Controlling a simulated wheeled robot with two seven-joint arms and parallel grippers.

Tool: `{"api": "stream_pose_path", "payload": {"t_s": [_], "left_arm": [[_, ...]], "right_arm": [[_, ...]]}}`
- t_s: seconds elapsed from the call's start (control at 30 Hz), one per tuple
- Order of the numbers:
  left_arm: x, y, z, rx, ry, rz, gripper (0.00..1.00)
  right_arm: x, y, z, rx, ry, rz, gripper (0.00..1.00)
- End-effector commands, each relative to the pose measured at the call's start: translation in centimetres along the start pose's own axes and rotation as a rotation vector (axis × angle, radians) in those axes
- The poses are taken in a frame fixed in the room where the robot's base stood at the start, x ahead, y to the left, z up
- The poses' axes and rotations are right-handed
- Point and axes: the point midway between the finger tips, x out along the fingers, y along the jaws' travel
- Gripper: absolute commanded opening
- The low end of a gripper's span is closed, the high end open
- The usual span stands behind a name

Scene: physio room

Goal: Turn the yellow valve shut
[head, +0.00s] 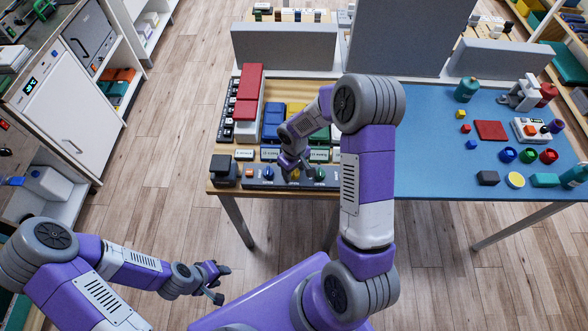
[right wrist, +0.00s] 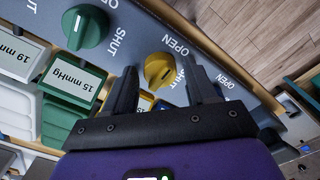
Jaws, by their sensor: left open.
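The yellow valve (right wrist: 158,69) is a round knob with a raised grip on the grey valve panel (head: 250,181), with OPEN and SHUT lettering around it. A green valve (right wrist: 86,25) sits beside it. My right gripper (right wrist: 159,76) is open, with its fingertips on either side of the yellow valve; I cannot tell whether they touch it. In the head view my right gripper (head: 293,168) partly covers the yellow valve. A blue valve (head: 268,173) stands left of it. My left gripper (head: 222,283) is open and empty over the floor.
A blue mat (head: 430,180) on the right carries loose small objects. A white cabinet (head: 75,115) stands at left. The floor between is clear.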

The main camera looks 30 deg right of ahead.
Motion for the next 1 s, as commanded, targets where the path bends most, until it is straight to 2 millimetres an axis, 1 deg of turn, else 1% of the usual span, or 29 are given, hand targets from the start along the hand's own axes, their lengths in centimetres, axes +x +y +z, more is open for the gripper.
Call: {"api": "stream_pose_path", "payload": {"t_s": [0.03, 0.2, 0.3, 0.47, 0.67, 0.87, 1.0], "left_arm": [[0.0, 0.0, 0.0, 0.0, 0.0, 0.0, 0.43], [0.0, 0.0, 0.0, 0.0, 0.0, 0.0, 0.43], [0.0, 0.0, 0.0, 0.0, 0.0, 0.0, 0.43], [0.1, 0.0, 0.0, 0.0, 0.0, 0.0, 0.43], [0.6, -0.2, 0.0, 0.0, 0.0, 0.0, 0.43], [1.6, -0.6, -0.1, 0.0, 0.0, 0.0, 0.43], [2.3, -0.9, -0.1, 0.0, 0.0, 0.0, 0.43]], "right_arm": [[0.0, 0.0, 0.0, 0.0, 0.0, 0.0, 0.48], [0.0, 0.0, 0.0, 0.0, 0.0, 0.0, 0.22], [0.0, 0.0, 0.0, 0.0, 0.0, 0.0, 0.09], [0.0, 0.0, 0.0, 0.009, 0.0, 0.0, 0.09], [0.1, 0.0, 0.0, 0.068, 0.001, 0.001, 0.09], [0.1, 0.0, -0.1, 0.2, 0.003, 0.001, 0.09], [0.1, 0.0, -0.1, 0.327, 0.003, 0.0, 0.09]]}}
